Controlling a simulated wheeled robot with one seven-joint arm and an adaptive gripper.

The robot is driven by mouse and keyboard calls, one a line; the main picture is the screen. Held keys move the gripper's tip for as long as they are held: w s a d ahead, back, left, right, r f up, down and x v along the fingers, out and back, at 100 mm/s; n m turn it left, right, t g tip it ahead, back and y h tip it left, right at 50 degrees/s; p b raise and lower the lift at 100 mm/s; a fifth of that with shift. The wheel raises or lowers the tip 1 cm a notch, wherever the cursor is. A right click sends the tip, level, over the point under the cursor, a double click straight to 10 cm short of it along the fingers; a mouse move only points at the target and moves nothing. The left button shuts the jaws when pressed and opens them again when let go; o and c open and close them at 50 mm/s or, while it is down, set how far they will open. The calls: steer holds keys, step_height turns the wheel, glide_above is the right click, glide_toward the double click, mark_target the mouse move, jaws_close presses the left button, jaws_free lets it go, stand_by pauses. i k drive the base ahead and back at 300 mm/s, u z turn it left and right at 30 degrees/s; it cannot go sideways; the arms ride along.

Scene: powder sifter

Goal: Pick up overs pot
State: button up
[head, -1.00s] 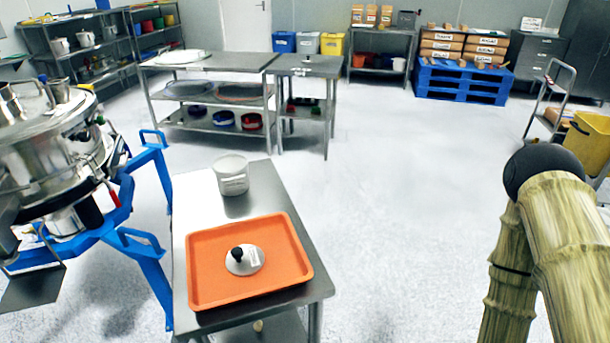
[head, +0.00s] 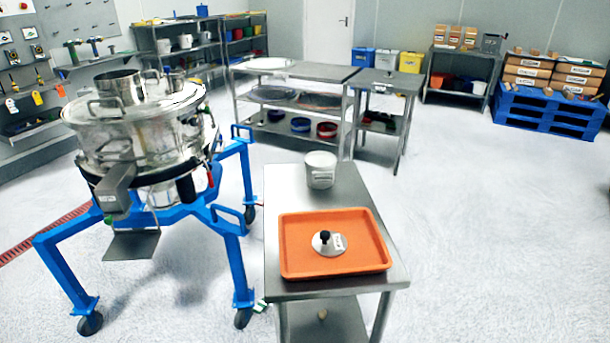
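A pale grey-white pot (head: 321,171), which looks like the overs pot, stands upright at the far end of a small steel table (head: 350,187). A label shows on its front, but I cannot read it. An orange tray (head: 293,253) lies nearer on the same table, apart from the pot. A round metal lid-like disc (head: 322,249) with a black knob and a small label sits in the tray. My gripper is not in this view.
A steel sifter (head: 150,130) on a blue wheeled frame (head: 235,275) stands left of the table, with a spout towards me. A workbench (head: 300,69) and shelves stand behind. The floor (head: 480,210) right of the table is clear.

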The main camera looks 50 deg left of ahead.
mark_target(320, 165)
steer(key=k, duration=0.95)
steer(key=u, duration=1.8)
steer(key=i, duration=0.5)
